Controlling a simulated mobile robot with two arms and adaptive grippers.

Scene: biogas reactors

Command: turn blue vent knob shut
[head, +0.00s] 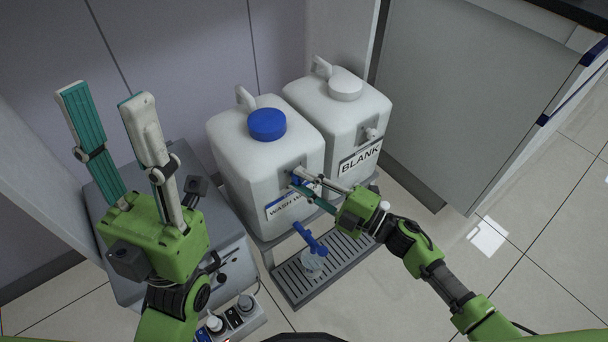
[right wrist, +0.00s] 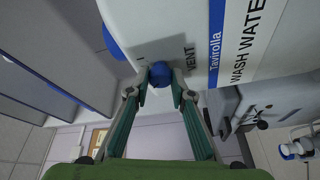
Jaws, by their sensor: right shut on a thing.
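The blue vent knob (right wrist: 159,72) sits on the white wash water container (head: 240,165) beside the printed word VENT in the right wrist view. My right gripper (right wrist: 160,82) is shut on the knob, one fingertip on each side of it. In the head view my right gripper (head: 297,180) reaches to the container's front from the right and largely hides the knob. The knob's exact turn angle cannot be told. My left gripper (head: 105,97) is open and empty, raised at the left with fingers pointing up.
A white container labelled BLANK (head: 340,112) stands right beside the wash water one. A blue tap (head: 310,238) is below the right gripper, over a clear cup (head: 313,262) on a slotted drip tray (head: 342,264). A grey box (head: 125,180) stands at left. The floor at right is clear.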

